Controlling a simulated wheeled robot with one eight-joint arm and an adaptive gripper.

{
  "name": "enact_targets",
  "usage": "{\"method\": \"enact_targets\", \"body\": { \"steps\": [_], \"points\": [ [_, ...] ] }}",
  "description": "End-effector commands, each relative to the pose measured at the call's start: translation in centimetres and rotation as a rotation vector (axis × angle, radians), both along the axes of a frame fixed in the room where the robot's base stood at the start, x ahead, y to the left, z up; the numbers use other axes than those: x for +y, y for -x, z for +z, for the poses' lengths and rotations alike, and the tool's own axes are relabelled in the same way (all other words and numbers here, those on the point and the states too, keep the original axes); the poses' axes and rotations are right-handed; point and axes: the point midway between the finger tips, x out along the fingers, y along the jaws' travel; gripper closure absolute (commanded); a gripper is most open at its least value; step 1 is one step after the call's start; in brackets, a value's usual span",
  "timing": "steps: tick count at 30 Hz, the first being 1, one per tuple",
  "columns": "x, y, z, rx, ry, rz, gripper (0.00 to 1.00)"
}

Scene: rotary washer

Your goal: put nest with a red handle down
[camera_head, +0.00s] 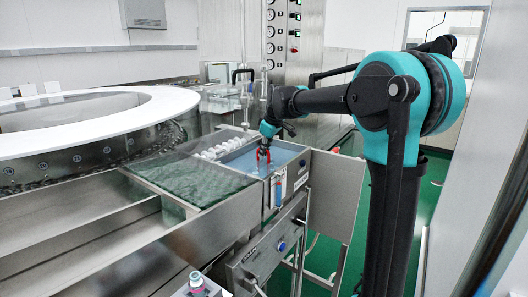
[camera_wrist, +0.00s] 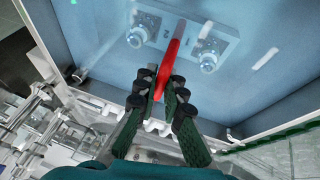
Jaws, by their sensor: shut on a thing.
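The nest's red handle (camera_wrist: 170,55) rises between the fingers of my gripper (camera_wrist: 165,95), which is shut on it in the wrist view. The nest's metal plate (camera_wrist: 185,38) with round fittings lies beneath, against the blue floor of a tray. In the head view my gripper (camera_head: 264,150) points down over the blue-floored tray (camera_head: 300,166), with the red handle (camera_head: 263,168) just below it. I cannot tell whether the nest touches the tray floor.
A row of white round parts (camera_head: 222,147) lies along the tray's back-left edge. A green-bottomed basin (camera_head: 190,177) is to its left. The large white rotary ring (camera_head: 100,135) stands farther left. A panel with gauges (camera_head: 283,45) stands behind.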

Motion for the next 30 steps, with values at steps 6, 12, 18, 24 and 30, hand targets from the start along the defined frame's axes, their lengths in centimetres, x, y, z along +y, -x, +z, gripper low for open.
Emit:
{"method": "enact_targets", "body": {
  "steps": [6,12,18,24,30],
  "points": [
    [0.0,0.0,0.0,0.0,0.0,0.0,1.0],
    [0.0,0.0,-0.1,0.0,0.0,0.0,0.73],
    [0.0,0.0,-0.1,0.0,0.0,0.0,0.71],
    [-0.1,0.1,0.4,0.0,0.0,0.0,0.71],
    [-0.8,1.2,3.1,0.0,0.0,-0.001,0.71]
  ]
}}
